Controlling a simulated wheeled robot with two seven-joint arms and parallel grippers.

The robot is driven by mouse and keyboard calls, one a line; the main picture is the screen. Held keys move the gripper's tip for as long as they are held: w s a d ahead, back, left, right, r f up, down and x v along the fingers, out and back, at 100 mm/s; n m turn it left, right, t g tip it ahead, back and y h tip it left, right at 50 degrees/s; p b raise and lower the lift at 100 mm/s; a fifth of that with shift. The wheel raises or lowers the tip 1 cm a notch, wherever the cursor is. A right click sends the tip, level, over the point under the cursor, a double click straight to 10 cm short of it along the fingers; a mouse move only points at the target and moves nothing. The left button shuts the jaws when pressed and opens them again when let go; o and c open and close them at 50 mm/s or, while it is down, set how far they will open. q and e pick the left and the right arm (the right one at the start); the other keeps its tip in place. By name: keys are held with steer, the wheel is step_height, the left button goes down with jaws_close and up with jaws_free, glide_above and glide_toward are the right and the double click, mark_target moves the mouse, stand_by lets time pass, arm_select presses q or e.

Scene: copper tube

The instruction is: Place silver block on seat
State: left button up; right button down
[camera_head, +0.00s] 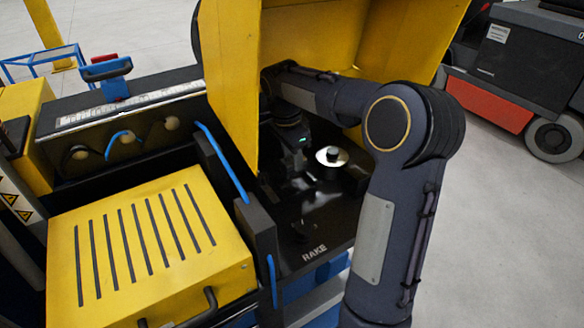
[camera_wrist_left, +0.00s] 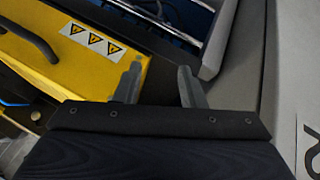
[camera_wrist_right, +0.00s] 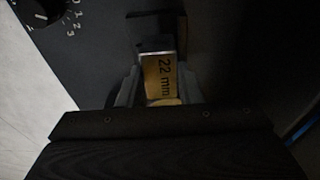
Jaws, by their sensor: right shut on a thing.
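In the right wrist view a block (camera_wrist_right: 159,78) marked "22 mm" sits between the fingers of my right gripper (camera_wrist_right: 158,92). Its lettered face looks brass-coloured and its far edge silvery grey. My right gripper is shut on this block. A dark rectangular shape (camera_wrist_right: 153,24) lies just beyond the block on the black surface; I cannot tell whether it is the seat, or whether the block touches it. In the head view my right arm reaches under the yellow hood, and the gripper and block are too dark to make out. My left gripper (camera_wrist_left: 158,84) is open and empty.
The yellow hood (camera_head: 229,80) stands close beside my right arm. A dial with a black knob (camera_head: 333,155) lies near my right gripper. A slotted yellow cover (camera_head: 150,240) is on the left, and a red-and-black vehicle (camera_head: 520,75) stands at the right.

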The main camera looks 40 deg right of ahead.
mark_target(291, 160)
steer(key=shift+f, duration=1.75)
steer(key=shift+f, duration=0.15)
steer(key=c, duration=1)
jaws_free()
steer(key=shift+s, duration=0.1)
steer(key=r, duration=0.4)
steer(key=a+r, duration=0.1)
steer(key=r, duration=0.7)
steer(key=shift+a+r+p, duration=0.1)
steer(key=shift+a+p, duration=0.15)
steer(key=shift+p, duration=0.05)
